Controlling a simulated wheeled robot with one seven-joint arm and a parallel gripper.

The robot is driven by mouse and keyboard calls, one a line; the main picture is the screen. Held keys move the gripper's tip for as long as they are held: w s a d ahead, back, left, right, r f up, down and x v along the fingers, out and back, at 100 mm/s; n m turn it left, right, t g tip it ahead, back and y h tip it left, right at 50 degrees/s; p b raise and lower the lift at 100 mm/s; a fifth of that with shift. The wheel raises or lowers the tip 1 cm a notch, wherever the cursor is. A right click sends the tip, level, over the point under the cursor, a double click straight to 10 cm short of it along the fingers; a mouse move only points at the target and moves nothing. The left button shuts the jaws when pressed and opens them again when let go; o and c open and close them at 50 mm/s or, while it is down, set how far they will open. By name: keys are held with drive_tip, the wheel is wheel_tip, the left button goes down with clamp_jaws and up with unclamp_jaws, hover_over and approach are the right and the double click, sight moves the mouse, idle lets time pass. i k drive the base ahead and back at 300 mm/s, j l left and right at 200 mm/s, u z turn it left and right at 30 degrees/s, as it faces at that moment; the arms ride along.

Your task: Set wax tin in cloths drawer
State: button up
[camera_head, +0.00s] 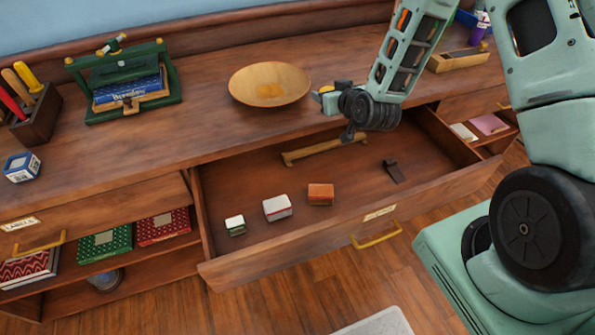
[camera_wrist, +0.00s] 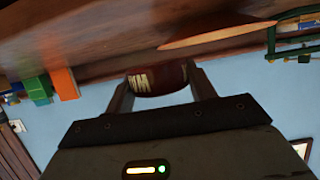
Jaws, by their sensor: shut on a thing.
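My gripper (camera_wrist: 160,82) is shut on a dark red-brown tin (camera_wrist: 146,84) with white lettering, seen between the two fingers in the wrist view. In the head view my wrist is over the back edge of the open drawer (camera_head: 232,271), and the tin cannot be made out there. The drawer front has a small label too small to read and a brass handle. Inside are a small white-and-green box (camera_head: 235,225), a white-and-red box (camera_head: 277,208), an orange-brown box (camera_head: 320,194), a dark block (camera_head: 393,171) and a wooden bar (camera_head: 325,149).
A wooden bowl (camera_head: 270,84) stands on the counter behind the drawer. A green press (camera_head: 120,80) holding a blue book stands further left. A closed drawer (camera_head: 95,210) labelled "LABELS" is at left, above shelves with patterned boxes. The drawer floor has bare room between its items.

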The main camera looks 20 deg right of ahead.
sight(358, 185)
drive_tip(key=l+u, duration=0.25)
drive_tip(key=l, duration=0.15)
drive_tip(key=k+l+u, duration=0.1)
drive_tip(key=l+u, duration=0.2)
drive_tip(key=k+l+u, duration=0.1)
drive_tip(key=l+u, duration=0.15)
drive_tip(key=l, duration=0.25)
drive_tip(key=k+l+u, duration=0.25)
drive_tip(key=k+l, duration=0.1)
drive_tip(key=l, duration=0.25)
drive_tip(key=k+l, duration=0.1)
drive_tip(key=l, duration=0.25)
drive_tip(key=k+l+u, duration=0.1)
drive_tip(key=l, duration=0.25)
drive_tip(key=k+l, duration=0.15)
drive_tip(key=l, duration=0.2)
drive_tip(key=k+l, duration=0.15)
drive_tip(key=l, duration=0.2)
drive_tip(key=i+j, duration=0.25)
drive_tip(key=j+u, duration=0.05)
drive_tip(key=j, duration=0.05)
